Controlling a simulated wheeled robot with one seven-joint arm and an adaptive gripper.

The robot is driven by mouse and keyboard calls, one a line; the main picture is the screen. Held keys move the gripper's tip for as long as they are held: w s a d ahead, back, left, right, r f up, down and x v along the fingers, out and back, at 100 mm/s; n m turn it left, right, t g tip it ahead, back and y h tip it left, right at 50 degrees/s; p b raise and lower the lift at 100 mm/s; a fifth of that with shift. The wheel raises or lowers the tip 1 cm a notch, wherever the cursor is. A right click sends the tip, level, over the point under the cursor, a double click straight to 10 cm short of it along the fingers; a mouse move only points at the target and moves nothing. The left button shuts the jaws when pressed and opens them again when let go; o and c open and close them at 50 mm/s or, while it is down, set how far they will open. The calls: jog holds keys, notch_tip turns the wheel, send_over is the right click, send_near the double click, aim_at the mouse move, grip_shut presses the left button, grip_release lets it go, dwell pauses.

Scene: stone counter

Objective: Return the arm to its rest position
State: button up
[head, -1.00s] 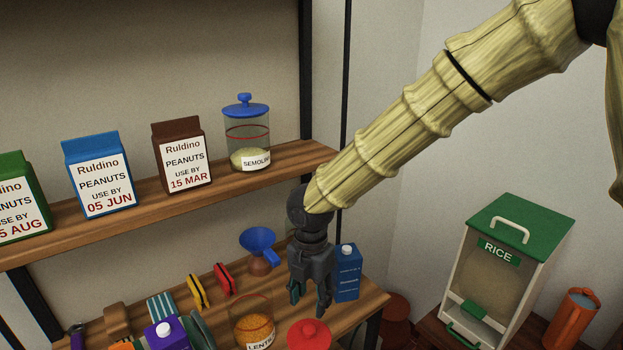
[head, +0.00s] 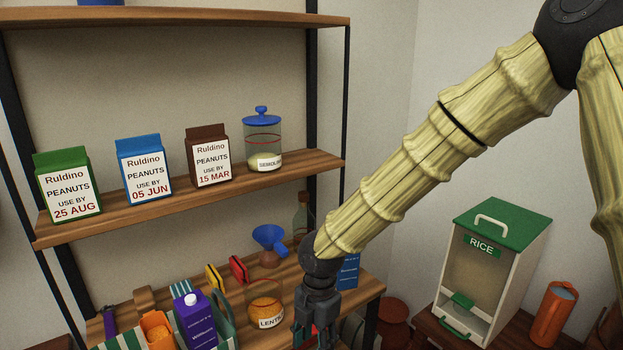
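My gripper (head: 318,335) hangs downward at the lower middle of the head view, in front of the lower shelf. Its fingertips are cut off by the bottom edge, so I cannot tell whether it is open or shut. My arm, in a pale ribbed cover, reaches from the upper right down to it. A blue carton (head: 347,272) is partly hidden behind the wrist. The lentil jar (head: 267,303) stands just left of the gripper.
The middle shelf (head: 180,202) holds green, blue and brown peanut cartons and a semolina jar (head: 264,140). A rice dispenser (head: 490,270) and orange jug (head: 553,315) stand right.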

jog(key=s+d+f+m+y, duration=0.1)
jog(key=s+d+f+m, duration=0.1)
jog(key=s+f+m, duration=0.45)
jog(key=s+d+f+m+g+y, duration=0.1)
jog(key=s+d+f+m, duration=0.2)
jog(key=f, duration=0.6)
jog(key=s+d+f+m+y, duration=0.1)
jog(key=s+d+f+m, duration=0.1)
jog(key=s+f+m, duration=0.4)
jog(key=s+d+f+m+t+h, duration=0.1)
jog(key=s+d+f+m+h, duration=0.2)
jog(key=s+d+f+m, duration=0.8)
jog(key=s+d+m, duration=0.2)
jog(key=d, duration=0.2)
jog(key=shift+d+f+t+h, duration=0.2)
jog(key=shift+f+t+h, duration=0.1)
jog(key=shift+h, duration=0.1)
